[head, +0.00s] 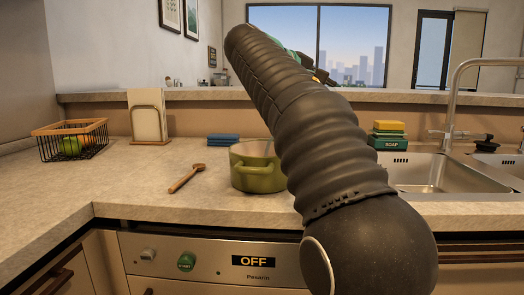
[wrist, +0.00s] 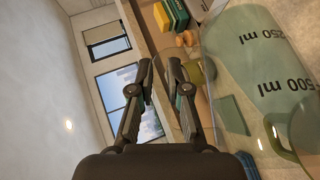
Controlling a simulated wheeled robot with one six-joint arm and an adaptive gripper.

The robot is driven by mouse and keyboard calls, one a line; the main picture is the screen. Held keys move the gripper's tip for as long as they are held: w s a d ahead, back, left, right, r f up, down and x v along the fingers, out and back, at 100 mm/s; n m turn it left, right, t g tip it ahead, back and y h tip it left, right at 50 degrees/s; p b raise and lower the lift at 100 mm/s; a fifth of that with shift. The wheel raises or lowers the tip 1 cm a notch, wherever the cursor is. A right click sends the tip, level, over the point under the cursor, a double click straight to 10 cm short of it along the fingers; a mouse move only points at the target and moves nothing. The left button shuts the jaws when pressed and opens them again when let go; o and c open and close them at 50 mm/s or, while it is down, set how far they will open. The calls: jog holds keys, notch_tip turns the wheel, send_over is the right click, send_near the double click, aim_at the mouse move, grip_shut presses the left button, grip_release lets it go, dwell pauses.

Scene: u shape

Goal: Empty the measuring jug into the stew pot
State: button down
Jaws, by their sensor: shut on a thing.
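The stew pot (head: 257,166) is olive green and stands upright and open on the counter; my arm covers its right side in the head view. The measuring jug (wrist: 268,62) is clear and pale green with 250 ml and 500 ml marks, and fills the right of the wrist view. The room lies on its side there, and the jug looks tipped well over. My gripper (wrist: 160,78) is shut on the jug; the exact contact is unclear. In the head view my arm hides the gripper and most of the jug. I cannot tell what the jug holds.
A wooden spoon (head: 187,178) lies left of the pot, with blue cloths (head: 223,140) behind. A wire fruit basket (head: 70,143) and board rack (head: 148,124) stand further left. A sink (head: 430,172), tap (head: 452,100) and sponges (head: 388,131) are at right. Counter front left is clear.

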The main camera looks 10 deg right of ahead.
jog(key=shift+a, duration=0.1)
jog(key=shift+a+r+h, duration=0.25)
jog(key=shift+a+h, duration=0.05)
jog(key=shift+a, duration=0.1)
jog(key=shift+a+r+t+h, duration=0.3)
jog(key=shift+a, duration=0.4)
jog(key=shift+a+r+n, duration=0.2)
jog(key=shift+a+n, duration=0.1)
jog(key=shift+a, duration=0.15)
jog(key=shift+a+r+h, duration=0.1)
jog(key=shift+a+h, duration=0.05)
jog(key=shift+h, duration=0.15)
jog(key=shift+w+a+r+n+h, duration=0.15)
jog(key=shift+a+r+h, duration=0.2)
jog(key=shift+a, duration=0.2)
jog(key=shift+s+a+r+n+h, duration=0.1)
jog(key=shift+a+r+n+h, duration=0.1)
jog(key=shift+a+h, duration=0.3)
